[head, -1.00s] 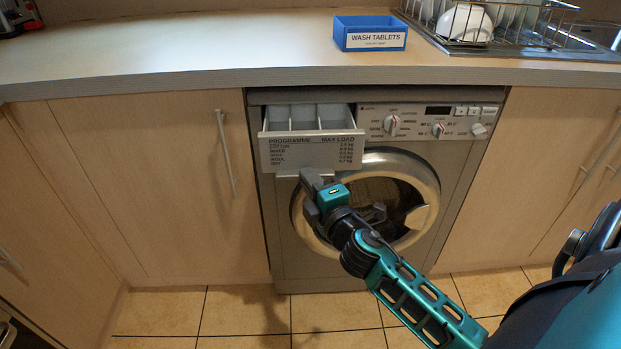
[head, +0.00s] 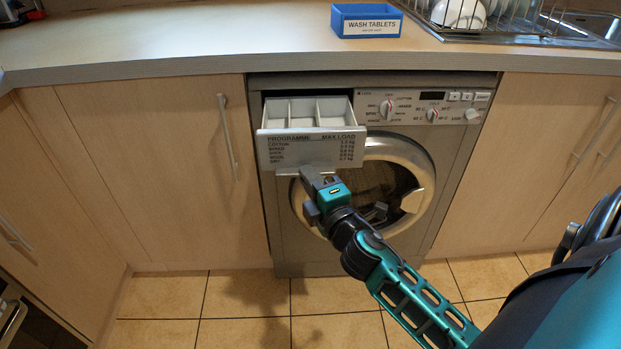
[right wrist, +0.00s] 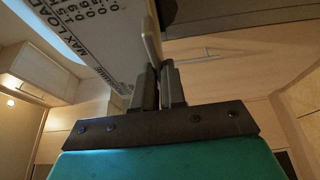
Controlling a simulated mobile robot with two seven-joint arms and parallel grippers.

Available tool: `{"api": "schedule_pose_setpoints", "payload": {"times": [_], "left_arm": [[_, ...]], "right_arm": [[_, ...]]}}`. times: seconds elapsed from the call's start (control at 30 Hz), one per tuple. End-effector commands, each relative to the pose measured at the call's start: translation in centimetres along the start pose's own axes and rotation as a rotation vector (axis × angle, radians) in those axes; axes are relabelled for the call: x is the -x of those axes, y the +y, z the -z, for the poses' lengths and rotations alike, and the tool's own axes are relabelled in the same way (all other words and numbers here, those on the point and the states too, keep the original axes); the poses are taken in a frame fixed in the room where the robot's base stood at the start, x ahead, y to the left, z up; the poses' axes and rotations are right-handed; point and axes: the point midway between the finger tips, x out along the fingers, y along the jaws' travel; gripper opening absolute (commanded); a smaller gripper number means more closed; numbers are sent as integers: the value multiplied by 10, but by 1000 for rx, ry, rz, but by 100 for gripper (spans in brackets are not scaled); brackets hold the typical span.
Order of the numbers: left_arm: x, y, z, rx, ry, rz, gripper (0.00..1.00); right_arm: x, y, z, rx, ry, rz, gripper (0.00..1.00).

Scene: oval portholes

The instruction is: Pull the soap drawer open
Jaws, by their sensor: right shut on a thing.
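The soap drawer (head: 308,148) of the washing machine stands out from the upper left of the machine's front. Its three white compartments show from above, and its grey front carries a programme chart. My right gripper (head: 309,174) is at the lower edge of that front. In the right wrist view the right gripper (right wrist: 159,88) is shut on the drawer's pale pull (right wrist: 150,38), below the printed front (right wrist: 85,40). My left gripper is not in view.
The round door (head: 415,200) of the machine is closed, just right of my gripper. A blue wash tablets box (head: 367,22) and a dish rack (head: 475,18) stand on the counter (head: 200,50) above. The tiled floor (head: 240,300) in front is clear.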

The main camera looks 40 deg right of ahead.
Motion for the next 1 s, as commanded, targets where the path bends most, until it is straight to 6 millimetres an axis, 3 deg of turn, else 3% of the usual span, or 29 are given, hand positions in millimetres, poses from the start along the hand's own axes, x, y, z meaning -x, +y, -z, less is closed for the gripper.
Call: {"api": "schedule_pose_setpoints", "payload": {"times": [0.27,0.57,0.77,1.0], "left_arm": [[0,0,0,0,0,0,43],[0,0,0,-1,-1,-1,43],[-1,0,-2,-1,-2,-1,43],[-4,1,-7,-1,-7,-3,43]], "right_arm": [[0,0,0,0,0,0,35],[2,0,0,-1,0,0,36],[24,-2,0,-3,-1,4,36],[72,-3,0,-4,-3,5,36]]}}
